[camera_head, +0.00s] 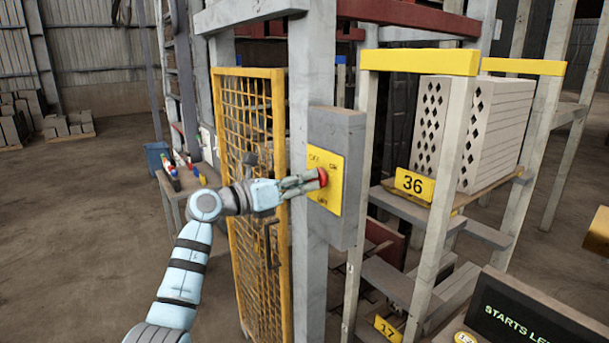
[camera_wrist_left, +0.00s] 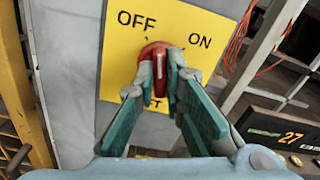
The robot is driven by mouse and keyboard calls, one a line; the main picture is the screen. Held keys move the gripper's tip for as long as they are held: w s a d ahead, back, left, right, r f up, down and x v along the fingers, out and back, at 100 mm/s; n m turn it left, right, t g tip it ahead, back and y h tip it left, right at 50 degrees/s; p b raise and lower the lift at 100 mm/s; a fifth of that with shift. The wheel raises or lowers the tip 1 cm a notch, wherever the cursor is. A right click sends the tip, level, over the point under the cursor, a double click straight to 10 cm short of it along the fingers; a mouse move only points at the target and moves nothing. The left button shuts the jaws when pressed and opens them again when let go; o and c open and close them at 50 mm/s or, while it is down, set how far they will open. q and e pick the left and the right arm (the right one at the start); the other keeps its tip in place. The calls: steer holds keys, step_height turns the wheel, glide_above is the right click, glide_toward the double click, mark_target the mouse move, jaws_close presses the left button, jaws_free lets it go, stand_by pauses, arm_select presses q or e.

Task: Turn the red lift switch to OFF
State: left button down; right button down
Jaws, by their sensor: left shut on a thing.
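The red lift switch (camera_head: 322,177) is a round knob on a yellow plate (camera_head: 327,199) marked OFF and ON, on a grey box (camera_head: 352,130). In the left wrist view the knob (camera_wrist_left: 150,50) has a pale line across its raised grip, running roughly up the picture. OFF is printed at its upper left and ON at its upper right. I cannot tell exactly which mark the line meets. My left gripper (camera_head: 312,181) is shut on the knob, with one finger on each side of the grip in the left wrist view (camera_wrist_left: 160,78). My right gripper is not in view.
A yellow mesh gate (camera_head: 250,130) stands left of the grey post (camera_head: 312,70) that carries the box. A dark display (camera_head: 530,310) is at the lower right.

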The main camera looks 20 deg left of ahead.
arm_select(q)
steer(key=shift+n+p, duration=2.9)
steer(key=shift+p, duration=1.25)
steer(key=c, duration=1.7)
jaws_free()
steer(key=shift+a, duration=0.1)
steer(key=shift+a, duration=0.1)
steer(key=v, duration=1.2)
